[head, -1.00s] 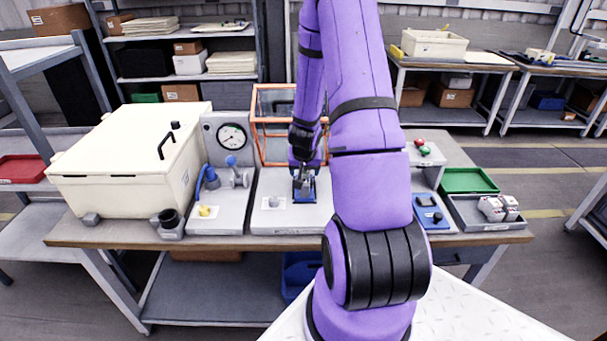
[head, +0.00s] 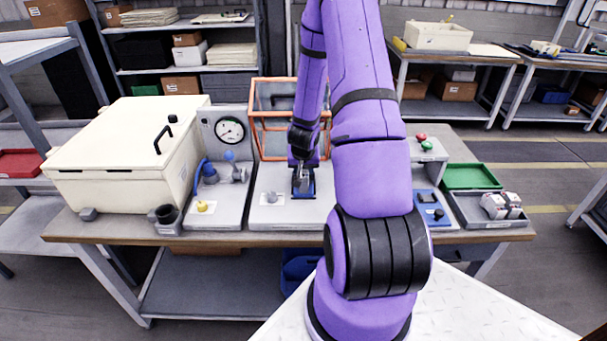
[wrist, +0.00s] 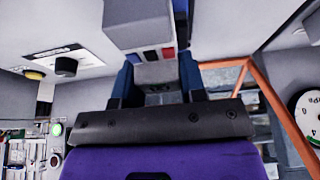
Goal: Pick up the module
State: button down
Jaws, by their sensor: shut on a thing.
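My gripper (wrist: 160,78) has dark blue fingers, closed on the grey narrow part of a pale module (wrist: 142,22). The module's wider end carries small black, blue and red patches in the wrist view. In the head view my gripper (head: 303,184) is low over the pale station plate (head: 285,220) in the middle of the bench. The module is too small there to make out, and I cannot tell whether it touches the plate. Two pale modules with red marks (head: 501,205) lie in the grey tray (head: 490,222) at the right.
A clear box with an orange frame (head: 262,140) stands behind the gripper. A gauge panel (head: 229,132) and a cream chest (head: 125,155) are on the left. A green tray (head: 470,176) and a blue plate (head: 432,210) are on the right.

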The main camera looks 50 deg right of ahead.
jog(key=shift+r, duration=0.1)
jog(key=shift+r, duration=1.8)
jog(key=shift+s+d+f, duration=0.15)
jog(key=shift+s+d, duration=0.35)
jog(key=shift+s, duration=0.05)
jog(key=s+d+r, duration=0.2)
jog(key=s+d, duration=0.8)
jog(key=s, duration=0.2)
jog(key=shift+s+d+r, duration=0.25)
jog(key=shift+s+d, duration=0.05)
jog(key=shift+d, duration=0.05)
jog(key=shift+s, duration=0.1)
